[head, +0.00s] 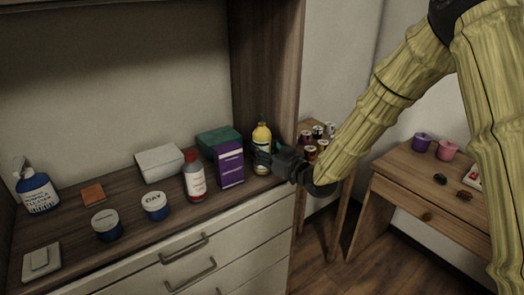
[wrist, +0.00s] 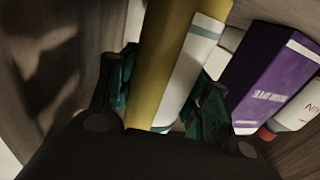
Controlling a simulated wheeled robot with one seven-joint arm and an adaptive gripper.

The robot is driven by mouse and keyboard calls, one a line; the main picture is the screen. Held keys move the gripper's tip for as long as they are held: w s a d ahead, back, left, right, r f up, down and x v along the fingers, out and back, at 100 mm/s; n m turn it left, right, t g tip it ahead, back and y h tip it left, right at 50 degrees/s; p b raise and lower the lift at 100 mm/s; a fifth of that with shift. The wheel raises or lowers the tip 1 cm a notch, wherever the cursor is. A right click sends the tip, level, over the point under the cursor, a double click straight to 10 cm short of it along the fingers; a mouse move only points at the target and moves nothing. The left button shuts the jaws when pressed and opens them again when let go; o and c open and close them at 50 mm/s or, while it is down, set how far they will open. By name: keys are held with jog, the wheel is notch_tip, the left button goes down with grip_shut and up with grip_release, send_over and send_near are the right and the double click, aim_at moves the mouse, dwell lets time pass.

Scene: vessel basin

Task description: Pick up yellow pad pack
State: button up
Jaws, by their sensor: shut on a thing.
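The yellow pad pack (head: 262,134) is an upright yellow cylinder with a pale label, at the right end of the wooden dresser top in the head view. My gripper (head: 266,158) reaches it from the right and is shut on its side. In the wrist view the yellow pack (wrist: 165,50) runs between the two dark green fingers of my gripper (wrist: 168,90), with its white label facing right. The pack's base is partly hidden by my gripper, so I cannot tell whether it touches the dresser top.
A purple box (head: 229,165) stands close left of the pack, with a green box (head: 217,139) behind and a red-capped bottle (head: 194,177) further left. The dresser's upright side panel (head: 268,75) rises close behind. A small table with several cans (head: 318,131) stands to the right.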

aim_at(269, 142)
jog(key=shift+r, duration=0.85)
jog(key=shift+r+b, duration=0.35)
jog(key=shift+r, duration=0.6)
jog(key=s+r+b, duration=0.1)
jog(key=s+b, duration=0.1)
jog(key=s, duration=1.4)
jog(key=shift+d+r, duration=0.2)
jog(key=shift+d, duration=0.2)
